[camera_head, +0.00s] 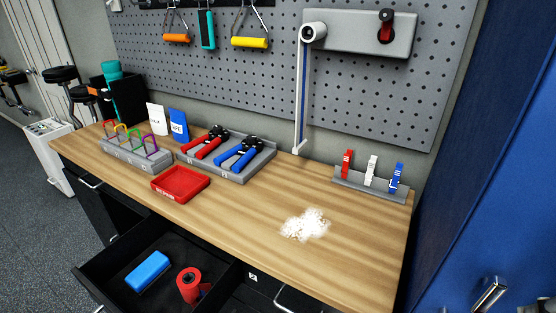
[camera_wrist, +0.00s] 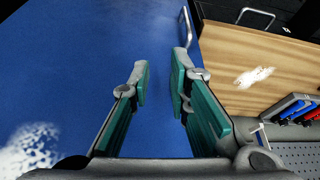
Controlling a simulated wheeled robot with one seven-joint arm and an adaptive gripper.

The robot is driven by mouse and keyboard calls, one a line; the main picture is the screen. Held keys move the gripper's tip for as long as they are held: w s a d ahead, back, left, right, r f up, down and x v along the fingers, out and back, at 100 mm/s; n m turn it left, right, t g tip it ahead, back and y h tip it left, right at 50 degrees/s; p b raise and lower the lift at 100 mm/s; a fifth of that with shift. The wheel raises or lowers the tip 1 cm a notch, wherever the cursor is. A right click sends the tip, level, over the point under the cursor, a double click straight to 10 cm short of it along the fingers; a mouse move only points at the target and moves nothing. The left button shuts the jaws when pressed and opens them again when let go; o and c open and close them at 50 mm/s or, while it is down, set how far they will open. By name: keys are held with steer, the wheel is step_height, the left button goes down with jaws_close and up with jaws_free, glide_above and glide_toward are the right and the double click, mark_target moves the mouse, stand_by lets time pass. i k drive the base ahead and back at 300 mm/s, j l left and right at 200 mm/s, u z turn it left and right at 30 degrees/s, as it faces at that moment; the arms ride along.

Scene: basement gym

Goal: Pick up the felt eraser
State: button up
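A blue block (camera_head: 148,271), which looks like the felt eraser, lies in the open black drawer (camera_head: 95,281) at the lower left of the head view. A red roll (camera_head: 190,284) stands to its right in the drawer. My gripper (camera_wrist: 160,75) shows in the wrist view with its two teal-padded fingers apart and nothing between them. It faces a blue surface, away from the block. The block is not recognisable in the wrist view, and the gripper is not in the head view.
The wooden bench (camera_head: 345,265) carries a white powder patch (camera_head: 305,224), an empty-looking red tray (camera_head: 181,183), a grey rack of grippers (camera_head: 228,160) and a clip rack (camera_head: 367,186). A pegboard (camera_head: 270,55) stands behind. A blue cabinet (camera_head: 500,180) bounds the right.

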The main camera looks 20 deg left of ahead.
mark_target(140, 280)
steer(key=u, duration=1.75)
steer(key=i+j+z, duration=0.25)
steer(key=j, duration=0.3)
steer(key=i, duration=0.05)
